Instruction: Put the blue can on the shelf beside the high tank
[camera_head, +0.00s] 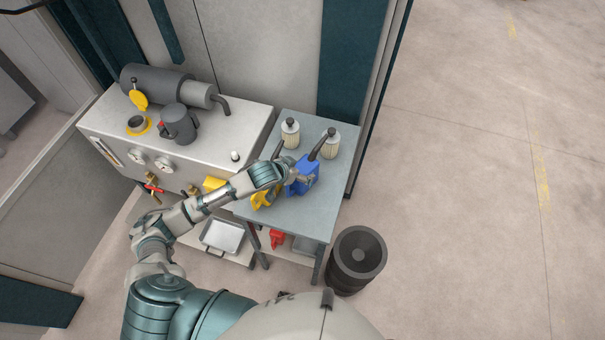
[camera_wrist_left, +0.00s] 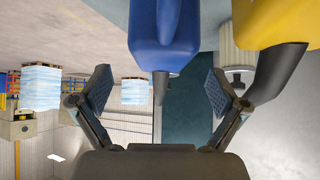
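The blue can (camera_head: 308,172), with a dark spout, stands on the grey top of the shelf unit (camera_head: 312,218). My left gripper (camera_head: 292,180) is close beside the can on its left. In the left wrist view the fingers of my left gripper (camera_wrist_left: 158,92) are spread apart. The blue can (camera_wrist_left: 165,38) lies just ahead, its dark spout between the fingers, with no clear grip on it. A yellow can (camera_head: 262,198) stands left of it, partly hidden by my arm; it also shows in the left wrist view (camera_wrist_left: 268,22). My right gripper is out of view.
A light metal tank unit (camera_head: 220,135) with gauges stands left of the shelf. Two pale ribbed filters (camera_head: 290,135) (camera_head: 329,147) stand behind the cans. A red can (camera_head: 276,238) and a tray (camera_head: 222,236) sit lower down. A dark barrel (camera_head: 357,255) stands front right; floor beyond is clear.

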